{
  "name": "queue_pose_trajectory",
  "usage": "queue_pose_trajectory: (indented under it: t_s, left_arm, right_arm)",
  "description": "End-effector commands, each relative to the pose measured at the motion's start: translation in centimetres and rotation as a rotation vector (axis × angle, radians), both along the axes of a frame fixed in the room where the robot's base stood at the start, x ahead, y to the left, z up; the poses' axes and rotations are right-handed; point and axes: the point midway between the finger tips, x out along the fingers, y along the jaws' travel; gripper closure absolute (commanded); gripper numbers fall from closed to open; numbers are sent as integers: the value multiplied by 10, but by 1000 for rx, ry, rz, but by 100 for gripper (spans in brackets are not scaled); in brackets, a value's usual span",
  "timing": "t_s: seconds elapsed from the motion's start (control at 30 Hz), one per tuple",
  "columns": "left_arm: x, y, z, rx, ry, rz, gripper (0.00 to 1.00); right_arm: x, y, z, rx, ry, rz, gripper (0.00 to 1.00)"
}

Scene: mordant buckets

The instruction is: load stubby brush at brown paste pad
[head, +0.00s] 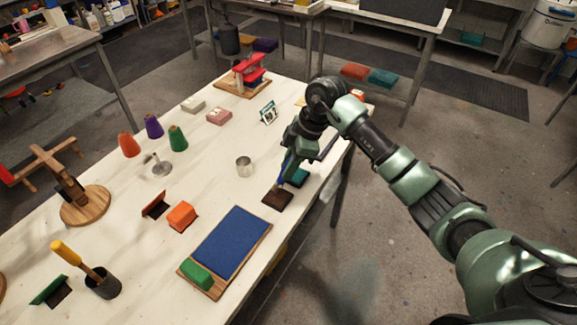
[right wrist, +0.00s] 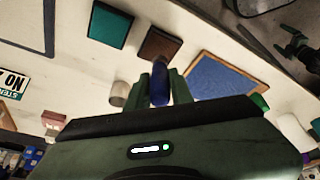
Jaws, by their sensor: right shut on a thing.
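The stubby brush has a blue handle (right wrist: 158,84). In the head view it shows as a blue sliver (head: 284,161) below my right gripper (head: 287,153). My right gripper also shows in the right wrist view (right wrist: 161,93), its two green fingers shut on the brush. The brown paste pad (head: 277,199) is a flat dark-brown square near the table's right edge; it also shows in the right wrist view (right wrist: 160,46), just beyond the brush. The brush points down at the pad's far edge. I cannot tell whether its tip touches the paste. My left gripper is out of view.
A teal pad (head: 298,177) lies beside the brown pad, close to the gripper. A metal cup (head: 244,167) stands to the left.

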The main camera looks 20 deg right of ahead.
Motion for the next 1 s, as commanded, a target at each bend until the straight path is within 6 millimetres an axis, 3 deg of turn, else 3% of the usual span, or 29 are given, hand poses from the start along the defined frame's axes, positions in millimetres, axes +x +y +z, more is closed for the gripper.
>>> queue_pose_trajectory:
  t_s: [0.47, 1.0]
  left_arm:
    - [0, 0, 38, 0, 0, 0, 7]
    - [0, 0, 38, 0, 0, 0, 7]
  right_arm:
    - [0, 0, 42, 0, -2, -1, 100]
    - [0, 0, 42, 1, -1, 0, 100]
